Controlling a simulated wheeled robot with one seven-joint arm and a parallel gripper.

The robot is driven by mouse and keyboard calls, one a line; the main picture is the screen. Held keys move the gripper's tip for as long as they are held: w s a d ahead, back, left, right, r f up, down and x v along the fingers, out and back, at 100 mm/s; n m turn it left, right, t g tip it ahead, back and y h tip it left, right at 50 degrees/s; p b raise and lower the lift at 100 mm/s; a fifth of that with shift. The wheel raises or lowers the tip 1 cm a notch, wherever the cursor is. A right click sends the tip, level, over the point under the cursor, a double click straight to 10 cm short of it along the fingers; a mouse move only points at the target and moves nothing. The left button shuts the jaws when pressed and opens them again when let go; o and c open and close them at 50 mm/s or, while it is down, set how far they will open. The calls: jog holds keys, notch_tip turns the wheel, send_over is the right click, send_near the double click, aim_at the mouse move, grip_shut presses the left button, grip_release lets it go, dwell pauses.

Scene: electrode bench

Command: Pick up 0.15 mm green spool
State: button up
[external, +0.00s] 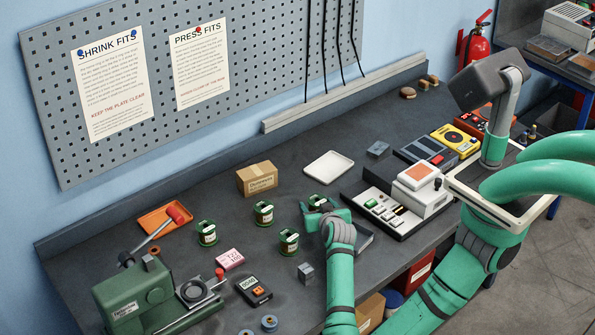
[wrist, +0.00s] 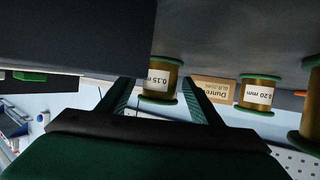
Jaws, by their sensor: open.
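The 0.15 mm spool (wrist: 160,78) has green flanges, a copper-coloured winding and a white label reading "0.15 m", its end cut off. In the wrist view it shows between my two finger tips; I cannot tell whether it is between them or just beyond. In the external view a green-topped spool (external: 317,200) stands on the bench right at my gripper (external: 326,210), partly hidden by it. My gripper is open, low over the bench, with no visible grip on the spool. A similar spool labelled 0.20 mm (wrist: 257,93) stands to the right in the wrist view.
Other green spools stand left of my gripper (external: 263,213), (external: 289,242), (external: 207,233). A cardboard box (external: 257,179) lies behind them. A control unit with buttons (external: 395,208) is close on the right. A small metal block (external: 306,273) lies in front. A white tray (external: 328,168) is behind.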

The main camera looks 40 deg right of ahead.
jog(key=shift+w+d+f, duration=0.1)
jog(key=shift+w+d, duration=0.05)
jog(key=shift+w, duration=0.1)
jog(key=shift+c, duration=0.3)
grip_shut()
